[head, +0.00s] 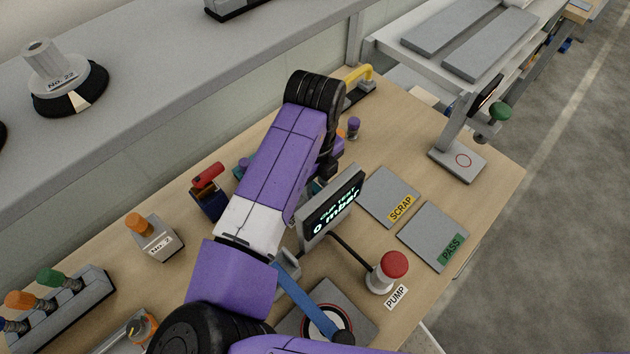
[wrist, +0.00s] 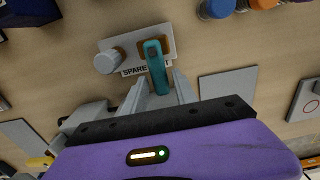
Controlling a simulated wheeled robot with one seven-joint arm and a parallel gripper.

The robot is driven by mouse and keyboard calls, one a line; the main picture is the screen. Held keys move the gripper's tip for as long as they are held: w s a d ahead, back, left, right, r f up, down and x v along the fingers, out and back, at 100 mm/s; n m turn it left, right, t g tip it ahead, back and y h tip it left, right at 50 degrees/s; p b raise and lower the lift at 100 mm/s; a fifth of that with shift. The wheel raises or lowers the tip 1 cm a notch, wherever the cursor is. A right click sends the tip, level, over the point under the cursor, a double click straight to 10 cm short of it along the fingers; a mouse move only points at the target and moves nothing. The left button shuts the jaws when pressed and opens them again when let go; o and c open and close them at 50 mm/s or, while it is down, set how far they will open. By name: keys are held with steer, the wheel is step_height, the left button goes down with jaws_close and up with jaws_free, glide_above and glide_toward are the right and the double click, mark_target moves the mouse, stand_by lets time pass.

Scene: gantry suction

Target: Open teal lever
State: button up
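The teal lever (wrist: 154,62) shows in the wrist view on a small grey plate (wrist: 135,45) labelled "SPARE". Its top end lies over a brown patch of the plate, and its arm points down the picture towards my gripper. My gripper (wrist: 161,82) is open, with one finger on each side of the lever's near end. A narrow gap seems to show beside the lever; whether a finger touches it I cannot tell. In the head view my arm covers the lever and my gripper.
A grey knob (wrist: 108,62) sits beside the lever on the plate. In the head view, the display (head: 332,208) reading "0 mbar" and the red PUMP button (head: 393,265) stand right of my arm. SCRAP (head: 385,196) and PASS (head: 432,237) plates lie flat further right.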

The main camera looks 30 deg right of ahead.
jaws_close()
stand_by(1.2)
